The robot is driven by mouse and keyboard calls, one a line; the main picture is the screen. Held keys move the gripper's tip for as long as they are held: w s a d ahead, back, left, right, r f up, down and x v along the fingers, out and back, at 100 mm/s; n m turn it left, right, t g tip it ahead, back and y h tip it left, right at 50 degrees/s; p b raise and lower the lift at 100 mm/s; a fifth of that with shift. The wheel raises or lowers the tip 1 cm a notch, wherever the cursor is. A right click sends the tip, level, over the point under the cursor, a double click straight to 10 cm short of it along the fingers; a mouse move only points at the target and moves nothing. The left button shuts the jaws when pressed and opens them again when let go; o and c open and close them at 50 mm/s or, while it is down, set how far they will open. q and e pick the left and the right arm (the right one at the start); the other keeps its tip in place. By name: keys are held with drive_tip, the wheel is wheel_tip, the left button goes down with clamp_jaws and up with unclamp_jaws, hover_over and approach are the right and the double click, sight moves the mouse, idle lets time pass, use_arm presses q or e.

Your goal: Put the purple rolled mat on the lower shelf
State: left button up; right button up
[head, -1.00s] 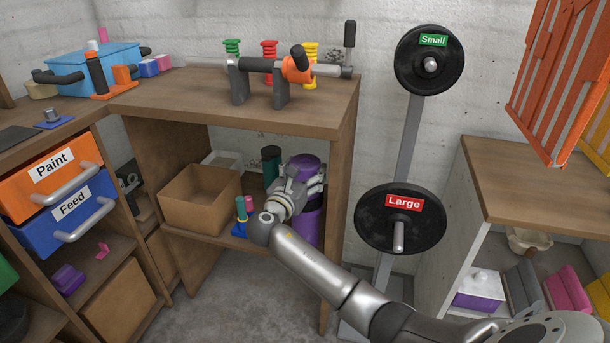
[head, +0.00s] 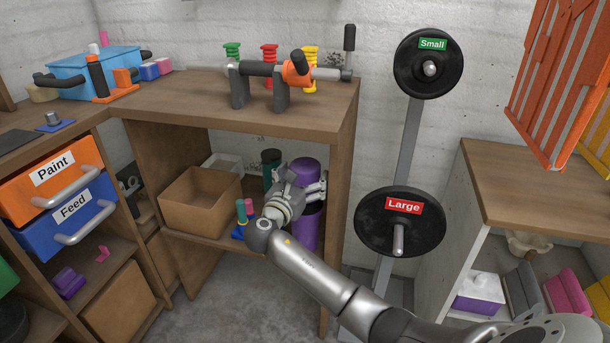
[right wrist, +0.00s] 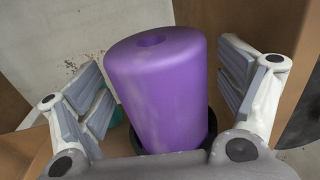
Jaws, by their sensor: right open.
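The purple rolled mat (head: 306,228) stands upright on the lower shelf (head: 216,241), at its right end beside the side panel. In the right wrist view the mat (right wrist: 160,95) fills the middle, with a hole in its top and a dark rim around its base. My right gripper (head: 307,187) is at the mat's upper part and hides some of it. In the right wrist view the right gripper (right wrist: 157,78) is open, with a finger on each side of the mat and gaps visible between. My left gripper is not in view.
On the shelf, left of the mat, are a dark green cylinder (head: 270,166), small blue and pink items (head: 242,214) and an open cardboard box (head: 200,205). The wooden top (head: 190,103) is above. A weight stand (head: 408,150) stands to the right.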

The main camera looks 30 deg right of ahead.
drive_tip(key=shift+v, duration=0.85)
drive_tip(key=p+v, duration=0.2)
drive_tip(key=v, duration=0.7)
drive_tip(key=s+a+f+m+g+y, duration=0.35)
drive_tip(key=s+f+m+y, duration=0.6)
drive_tip(key=s+f, duration=0.7)
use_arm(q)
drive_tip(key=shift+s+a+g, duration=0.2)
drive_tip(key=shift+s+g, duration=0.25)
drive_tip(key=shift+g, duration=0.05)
use_arm(e)
drive_tip(key=s+a+f+m+g+y, duration=0.1)
drive_tip(key=s+a+f+m+y, duration=0.1)
drive_tip(key=s+m, duration=0.4)
drive_tip(key=s+a+f+m+g+y, duration=0.2)
drive_tip(key=s+a+m+y, duration=0.1)
drive_tip(key=s+a+m, duration=0.2)
drive_tip(key=shift+s+m+y, duration=0.35)
drive_tip(key=shift+s+m, duration=0.8)
drive_tip(key=shift+s, duration=1)
